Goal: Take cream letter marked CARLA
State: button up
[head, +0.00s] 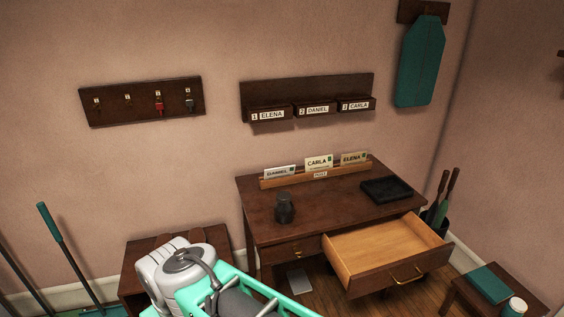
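The cream letter marked CARLA (318,162) stands upright in the middle of a wooden letter rack (345,171) at the back of the desk. A pale letter marked DANIEL (280,172) stands to its left, and a cream letter marked ELENA (353,158) stands to its right. My arm shows at the bottom of the head view, in front of the desk and below the rack. My gripper is not clearly seen; the end of the arm runs out of the frame.
A dark cup (284,207) and a black tray (387,190) stand on the desk (330,208). The desk's right drawer (388,252) is pulled out and empty. Wall boxes labelled ELENA, DANIEL and CARLA (357,105) hang above. A small table (466,294) stands at right.

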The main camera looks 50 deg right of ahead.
aim_at(324, 162)
jog(key=z, duration=0.05)
jog(key=i, duration=0.9)
jog(key=z, duration=1)
jog(key=i, duration=0.75)
jog(key=z, duration=0.65)
